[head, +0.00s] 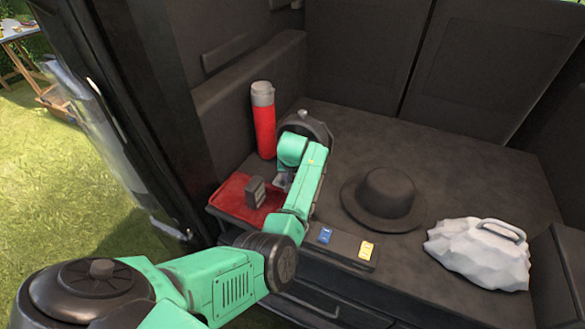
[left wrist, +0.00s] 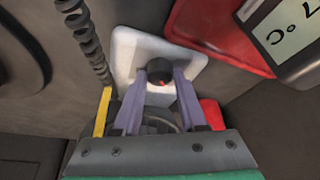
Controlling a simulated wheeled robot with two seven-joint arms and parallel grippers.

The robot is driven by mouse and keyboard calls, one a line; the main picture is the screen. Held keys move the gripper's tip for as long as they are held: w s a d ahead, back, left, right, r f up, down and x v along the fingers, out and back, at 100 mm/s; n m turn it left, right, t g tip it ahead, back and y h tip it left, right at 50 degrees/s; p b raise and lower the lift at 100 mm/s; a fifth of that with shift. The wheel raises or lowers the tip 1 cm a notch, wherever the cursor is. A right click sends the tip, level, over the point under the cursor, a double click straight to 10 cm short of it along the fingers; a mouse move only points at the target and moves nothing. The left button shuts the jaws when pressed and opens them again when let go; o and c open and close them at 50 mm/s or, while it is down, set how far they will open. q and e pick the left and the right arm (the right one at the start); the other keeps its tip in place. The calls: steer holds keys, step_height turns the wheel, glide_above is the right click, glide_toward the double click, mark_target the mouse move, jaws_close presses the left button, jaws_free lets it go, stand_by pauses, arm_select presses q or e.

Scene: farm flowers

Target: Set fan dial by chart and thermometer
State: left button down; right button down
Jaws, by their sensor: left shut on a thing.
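My left gripper (left wrist: 160,76) is shut on a small black dial knob (left wrist: 160,70) with a red mark, which sits on a white plate (left wrist: 128,50). In the head view my left gripper reaches down beside the red flask, and my arm hides most of the dial. A grey boxy thermometer (head: 255,192) stands on a red cloth (head: 228,200) left of my gripper. Its display (left wrist: 285,28) shows upside down and cut off in the left wrist view, with a °C sign. I cannot make out a chart. My right gripper is not in view.
A red flask (head: 264,125) with a grey cap stands behind my gripper. A black hat (head: 385,197), a white bag (head: 480,255) and a dark strip (head: 345,246) with blue and yellow pieces lie to the right. A coiled black cord (left wrist: 88,45) hangs near my fingers.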

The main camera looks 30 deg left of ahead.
arm_select(q)
steer(key=m+p, duration=0.1)
steer(key=m+h+p, duration=0.1)
steer(key=m+p, duration=0.1)
steer(key=p, duration=0.1)
steer(key=shift+s+a+r+m+t, duration=0.1)
steer(key=shift+a+r+m+t, duration=0.1)
steer(key=shift+r+m+t, duration=0.15)
steer(key=shift+f+m+h+p, duration=0.15)
steer(key=shift+m+h+p, duration=0.4)
steer(key=shift+m, duration=0.4)
steer(key=shift+a+f+m+h, duration=0.1)
steer(key=shift+m+h, duration=0.25)
steer(key=shift+m, duration=0.55)
steer(key=shift+f+m+h, duration=0.15)
steer(key=shift+m+h, duration=0.25)
steer(key=shift+m, duration=0.4)
steer(key=shift+m+h+b, duration=0.4)
steer(key=shift+m+h, duration=0.1)
steer(key=shift+m, duration=0.9)
steer(key=shift+c, duration=2.3)
jaws_free()
steer(key=shift+w+g, duration=0.2)
steer(key=shift+g, duration=0.25)
